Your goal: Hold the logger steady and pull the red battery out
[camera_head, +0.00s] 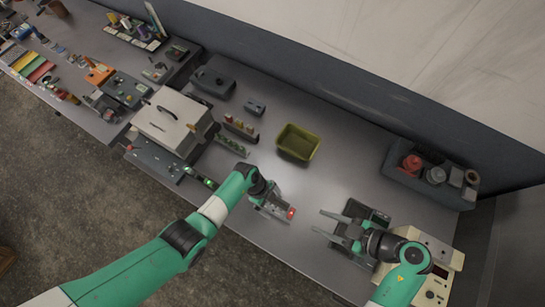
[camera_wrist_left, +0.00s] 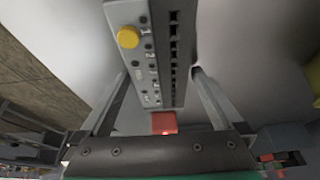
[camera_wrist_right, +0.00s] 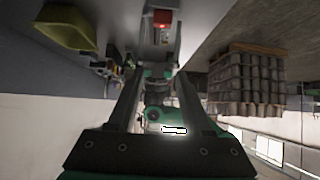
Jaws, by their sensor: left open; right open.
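The logger (camera_head: 268,204) is a grey box on the table, partly hidden by my left gripper (camera_head: 272,205) in the head view. In the left wrist view the logger (camera_wrist_left: 150,55) has a yellow button and a row of dark slots, and lies between the open fingers with gaps beside it. The red battery (camera_head: 291,212) sits at its right end in the head view; it also shows in the left wrist view (camera_wrist_left: 164,122) and, beyond the open fingers, in the right wrist view (camera_wrist_right: 162,18). My right gripper (camera_head: 319,222) is open and empty, right of the battery, fingers pointing toward it.
An olive bin (camera_head: 298,143) stands behind the logger. A dark device (camera_head: 376,215) lies behind the right gripper, with a beige machine (camera_head: 440,275) further right. A grey caddy (camera_head: 425,184) holds several items at the back right. The table between bin and caddy is clear.

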